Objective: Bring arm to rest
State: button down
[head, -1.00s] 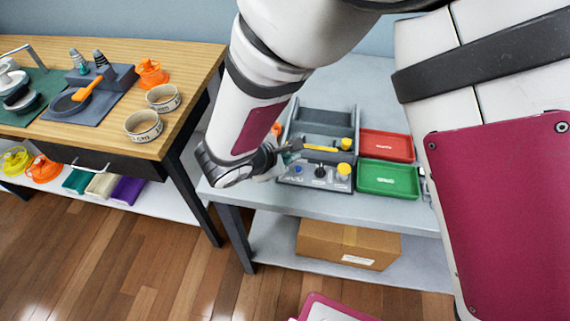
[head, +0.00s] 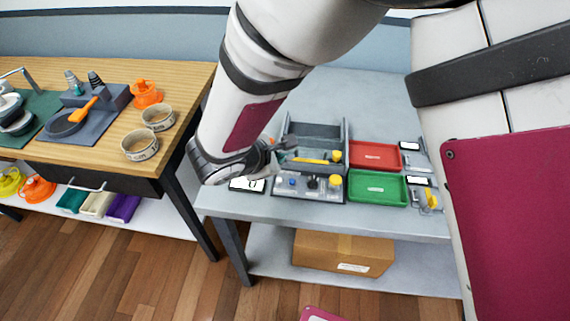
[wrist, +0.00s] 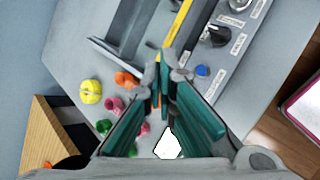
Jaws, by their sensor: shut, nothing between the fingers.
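My arm reaches down in front of the grey table (head: 240,204) in the head view. In the wrist view my gripper (wrist: 163,72) points over the table with its fingertips together, empty. In the head view the gripper (head: 290,146) shows small beside the grey station, partly hidden by my own wrist. The grey station (head: 290,186) carries knobs along its front and a tray section behind. A yellow bar (head: 311,160) lies across it; it also shows in the wrist view (wrist: 178,22), just beyond my fingertips. I cannot tell whether the fingers touch anything there.
A red tray (head: 374,156) and a green tray (head: 377,189) sit right of the station. A wooden counter (head: 190,88) with bowls and a pan stands left. A cardboard box (head: 342,253) lies on the lower shelf. In the wrist view, a yellow piece (wrist: 90,92) and several small coloured pieces lie left of my fingers.

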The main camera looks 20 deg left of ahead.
dwell(0.7)
jog(key=d+r+m+g+h, duration=0.1)
jog(key=d+r+m, duration=0.35)
jog(key=d, duration=0.45)
jog(key=w+d+r+m+g+h, duration=0.1)
jog(key=d+r+m, duration=0.2)
jog(key=d+r, duration=0.4)
jog(key=d+r+m+g+h, duration=0.15)
jog(key=d+r+m, duration=0.25)
jog(key=d, duration=0.6)
jog(key=s+d+r+m+y, duration=0.2)
jog(key=s+d+m, duration=0.3)
jog(key=s, duration=0.3)
jog(key=s+d+r+m+y, duration=0.3)
jog(key=s+d+r+m, duration=0.2)
jog(key=s+m, duration=0.3)
jog(key=shift+d, duration=0.65)
jog(key=shift+a+g, duration=0.1)
jog(key=shift+g, duration=0.15)
